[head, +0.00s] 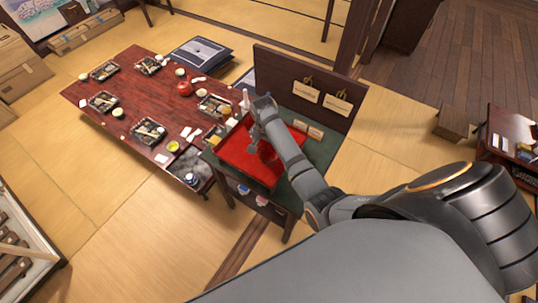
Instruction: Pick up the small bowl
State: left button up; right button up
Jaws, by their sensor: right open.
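My right arm reaches from the lower right over a red tray (240,157) on a green-topped stand. Its gripper (254,122) is at the tray's far edge, open, with nothing visible between its fingers. Several small round bowls or cups stand on the dark red low table, including a yellow-green one (173,146) near its front edge and a pale one (180,72) towards the back. A dark red rounded shape (267,152) shows in the tray, partly hidden by my arm. I cannot tell which is the small bowl. My left gripper is out of view.
The low table (85,97) also holds several dark meal boxes and a red pot (185,89). A dark panel (320,85) with hanging tags stands behind the green-topped stand (318,150). Tatami floor (130,215) in front is clear.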

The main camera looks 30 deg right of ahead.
aim_at(270, 156)
jog(key=shift+f+p, duration=0.5)
notch_tip(270, 156, down, 4)
jog(key=shift+d+r+p, duration=0.15)
jog(key=shift+r+p, duration=0.05)
jog(key=shift+p, duration=0.15)
jog(key=shift+w+f, duration=0.1)
jog(key=shift+f, duration=0.15)
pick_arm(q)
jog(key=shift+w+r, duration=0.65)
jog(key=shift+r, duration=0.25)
pick_arm(e)
jog(key=c, duration=1.1)
jog(key=shift+r, duration=0.1)
jog(key=shift+c, duration=0.2)
